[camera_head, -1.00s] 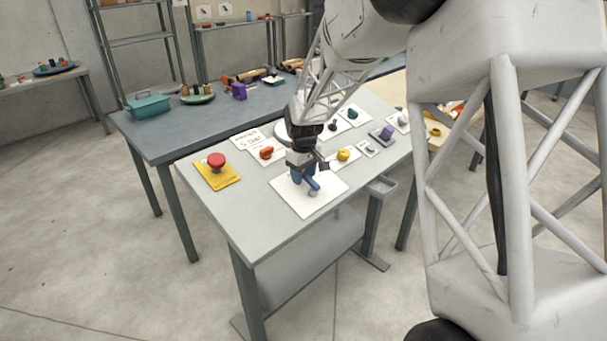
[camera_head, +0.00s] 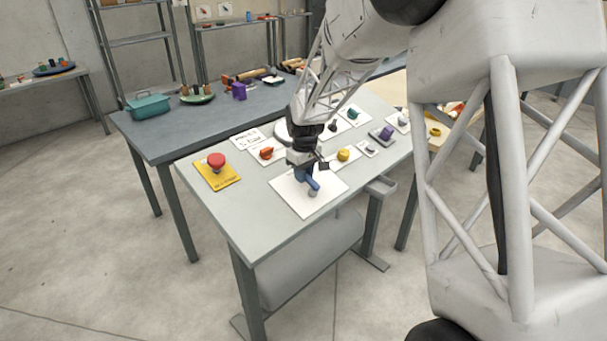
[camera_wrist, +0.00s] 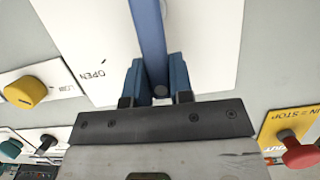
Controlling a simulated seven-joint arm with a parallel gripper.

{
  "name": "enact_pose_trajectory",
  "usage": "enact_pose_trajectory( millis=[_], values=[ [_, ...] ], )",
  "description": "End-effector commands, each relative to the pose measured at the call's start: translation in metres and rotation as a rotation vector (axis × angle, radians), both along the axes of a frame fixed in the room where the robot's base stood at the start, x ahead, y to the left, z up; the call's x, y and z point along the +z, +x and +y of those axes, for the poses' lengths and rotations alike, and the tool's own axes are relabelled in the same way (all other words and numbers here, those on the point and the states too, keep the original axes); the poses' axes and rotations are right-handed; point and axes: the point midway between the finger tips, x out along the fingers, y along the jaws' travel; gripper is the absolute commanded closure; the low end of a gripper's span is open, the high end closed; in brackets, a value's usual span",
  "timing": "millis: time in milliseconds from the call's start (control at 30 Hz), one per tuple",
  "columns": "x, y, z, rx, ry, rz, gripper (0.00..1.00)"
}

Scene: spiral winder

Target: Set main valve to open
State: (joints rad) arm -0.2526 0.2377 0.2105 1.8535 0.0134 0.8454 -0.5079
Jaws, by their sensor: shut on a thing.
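The main valve is a blue lever (camera_wrist: 149,28) on a white plate (camera_head: 287,197) at the front of the grey table. In the wrist view the lever runs from the top edge down between my fingers. The word OPEN is printed on the plate to the left of the lever, and the lever stands apart from that word. My gripper (camera_wrist: 158,88) is shut on the lever, with one blue finger on each side. In the head view my gripper (camera_head: 308,180) is low over the plate and hides part of the lever. The valve's pivot is not clear.
A red stop button (camera_head: 216,160) on a yellow plate stands to the left. A red knob (camera_head: 266,152), a yellow knob (camera_head: 343,155) and several other controls sit behind the valve plate. The table's front left is clear.

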Motion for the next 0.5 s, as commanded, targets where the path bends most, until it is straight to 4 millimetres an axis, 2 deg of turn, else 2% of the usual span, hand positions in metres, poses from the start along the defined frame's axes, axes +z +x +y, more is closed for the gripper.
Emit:
enact_pose_trajectory(
  millis=[267,500],
  values=[
    [0.000,0.005,-0.006,-0.128,0.029,0.029,1.00],
    [-0.001,0.011,-0.016,-0.315,0.071,0.073,1.00]
  ],
)
